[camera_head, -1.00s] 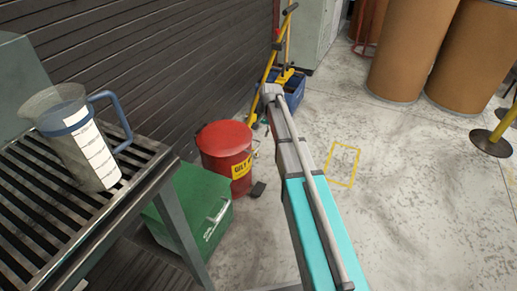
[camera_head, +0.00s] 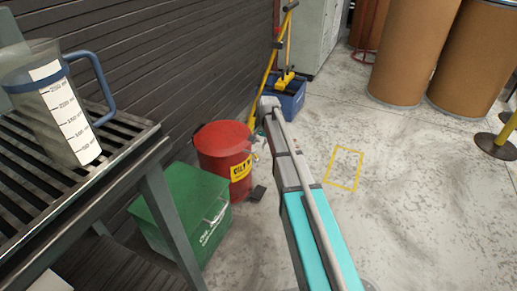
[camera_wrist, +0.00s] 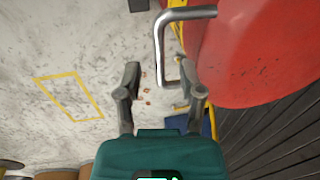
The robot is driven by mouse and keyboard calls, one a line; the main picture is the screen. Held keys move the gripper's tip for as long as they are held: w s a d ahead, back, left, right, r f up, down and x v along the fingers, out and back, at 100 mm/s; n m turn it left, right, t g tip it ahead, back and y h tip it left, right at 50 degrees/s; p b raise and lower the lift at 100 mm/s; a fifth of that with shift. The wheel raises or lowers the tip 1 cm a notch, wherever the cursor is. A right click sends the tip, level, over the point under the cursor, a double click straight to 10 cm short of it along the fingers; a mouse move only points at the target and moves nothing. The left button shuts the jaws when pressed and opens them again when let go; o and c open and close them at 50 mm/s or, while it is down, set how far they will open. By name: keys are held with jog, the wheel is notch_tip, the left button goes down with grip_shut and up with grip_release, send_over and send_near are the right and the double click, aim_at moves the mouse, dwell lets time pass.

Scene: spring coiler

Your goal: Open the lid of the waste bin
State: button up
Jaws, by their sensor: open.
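The waste bin (camera_head: 221,160) is a red drum with a yellow label, standing on the floor by the dark slatted wall. Its red lid (camera_head: 222,136) looks shut. A bent silver handle (camera_wrist: 160,42) sticks out from the red bin there. My gripper (camera_wrist: 161,72) is open, its two dark fingers apart. The handle's long bar shows between the fingertips in that picture; I cannot tell whether they touch it. In the head view my gripper (camera_head: 258,142) is small, just right of the bin, and partly hidden by my arm.
A green box (camera_head: 180,212) stands left of the bin, beside a metal rack (camera_head: 150,140) carrying a measuring jug (camera_head: 62,110). A blue mop bucket (camera_head: 290,97) stands behind. A pedal (camera_head: 258,193) juts out low at the bin's front.

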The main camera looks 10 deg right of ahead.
jog(key=shift+f+b, duration=0.35)
jog(key=shift+f, duration=0.2)
jog(key=shift+a, duration=0.1)
grip_shut()
